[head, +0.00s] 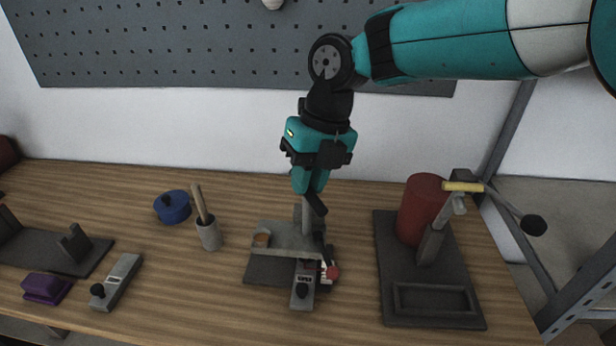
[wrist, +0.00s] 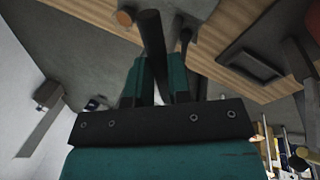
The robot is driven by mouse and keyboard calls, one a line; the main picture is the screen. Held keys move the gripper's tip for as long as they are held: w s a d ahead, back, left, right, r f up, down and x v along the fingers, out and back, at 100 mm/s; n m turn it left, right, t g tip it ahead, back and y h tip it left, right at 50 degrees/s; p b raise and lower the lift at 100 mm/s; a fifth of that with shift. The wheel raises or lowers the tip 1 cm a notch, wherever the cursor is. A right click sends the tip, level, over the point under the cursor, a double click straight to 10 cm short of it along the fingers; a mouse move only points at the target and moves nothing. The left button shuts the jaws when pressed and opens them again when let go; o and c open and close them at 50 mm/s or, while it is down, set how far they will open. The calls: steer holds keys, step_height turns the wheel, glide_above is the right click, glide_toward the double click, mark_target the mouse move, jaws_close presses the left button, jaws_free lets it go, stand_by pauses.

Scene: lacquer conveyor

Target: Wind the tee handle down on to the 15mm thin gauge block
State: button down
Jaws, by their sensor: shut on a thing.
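My gripper (head: 311,188) points down over the grey clamp fixture (head: 275,235) in the middle of the bench. It is shut on the dark tee handle (head: 316,204), whose tilted bar shows just below the fingers. In the wrist view the bar (wrist: 151,40) runs between my teal fingers (wrist: 156,80). A grey post (head: 306,218) stands under the handle. A grey gauge block with a black knob (head: 303,285) lies partly under the fixture's plate, its knob end toward the front. Its marking is too small to read, and any gap above it is hidden.
Another grey block with a black knob (head: 121,278) lies at left beside a purple block (head: 45,288). A cup with a wooden handle (head: 209,235) and a blue round container (head: 172,207) stand behind. A dark stand with a red cylinder (head: 418,210) is at right.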

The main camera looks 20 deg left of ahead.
steer(key=shift+f+m+b, duration=0.1)
steer(key=shift+m+b, duration=0.3)
steer(key=shift+b, duration=0.1)
